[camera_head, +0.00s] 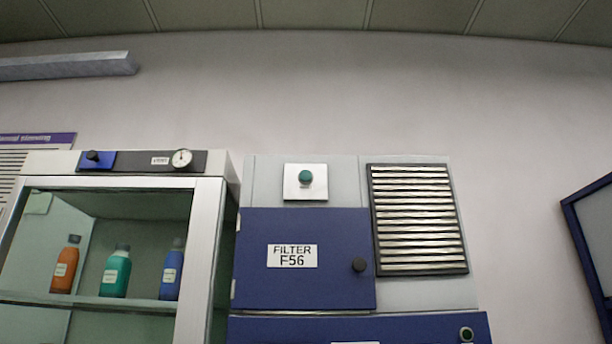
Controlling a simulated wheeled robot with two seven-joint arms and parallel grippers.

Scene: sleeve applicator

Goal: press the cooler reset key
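No part is clearly readable as the cooler reset key. A glass-fronted cabinet (205,255), which looks like the cooler, stands at the lower left. Its top strip carries a black knob or key (93,155) on a blue plate, a small label too small to read, and a round dial (182,158). A green round button (306,177) sits on a white plate above the blue door marked "FILTER F56" (330,230). Another dark green round button (466,334) shows at the lower right of the blue panel below. Neither of my grippers is in view.
Orange (65,268), teal (115,275) and blue (171,275) bottles stand on a shelf inside the glass-fronted cabinet. A slatted vent (418,218) is right of the blue door. A blue-framed panel (590,240) stands at the right edge. Bare wall lies above.

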